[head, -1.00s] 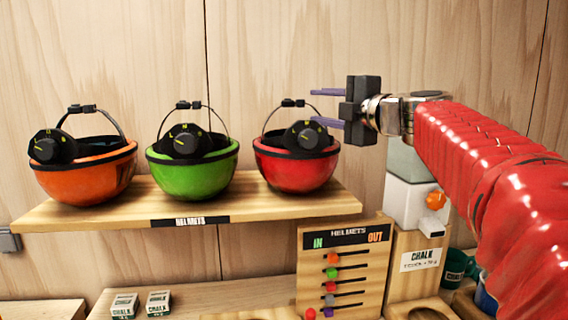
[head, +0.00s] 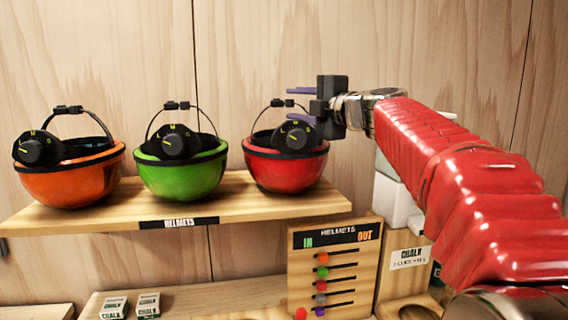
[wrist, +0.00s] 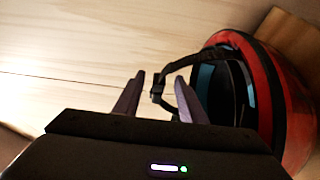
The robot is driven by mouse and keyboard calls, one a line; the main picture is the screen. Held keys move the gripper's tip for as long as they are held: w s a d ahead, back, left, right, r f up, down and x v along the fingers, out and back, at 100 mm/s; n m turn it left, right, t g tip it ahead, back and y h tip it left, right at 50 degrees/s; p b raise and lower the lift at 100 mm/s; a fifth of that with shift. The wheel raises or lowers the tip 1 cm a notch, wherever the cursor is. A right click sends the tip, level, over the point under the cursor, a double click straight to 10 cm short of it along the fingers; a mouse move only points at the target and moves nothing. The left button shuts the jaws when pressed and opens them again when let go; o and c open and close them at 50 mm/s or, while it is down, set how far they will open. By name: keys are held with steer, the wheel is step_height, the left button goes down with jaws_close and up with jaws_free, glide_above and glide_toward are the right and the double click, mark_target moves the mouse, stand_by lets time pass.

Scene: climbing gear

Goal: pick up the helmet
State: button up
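Three upturned helmets sit on a wooden shelf (head: 110,215): orange (head: 70,178) at left, green (head: 182,177) in the middle, red (head: 285,170) at right. Each has a black dial and a chin strap standing in an arch above it. My gripper (head: 297,104) is open beside the top of the red helmet's strap. In the wrist view, the black strap and buckle (wrist: 157,90) appear between my two purple fingers (wrist: 157,98), with gaps on both sides. The red helmet (wrist: 292,110) is at right there; my gripper's body hides its lower part.
A wooden wall stands close behind the shelf. Below are a HELMETS IN/OUT board (head: 337,262) with coloured beads and small chalk boxes (head: 148,304). A white dispenser (head: 393,200) stands right of the board, partly behind my arm.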

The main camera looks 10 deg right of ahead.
steer(key=shift+c, duration=0.3)
jaws_close()
stand_by(0.4)
stand_by(0.3)
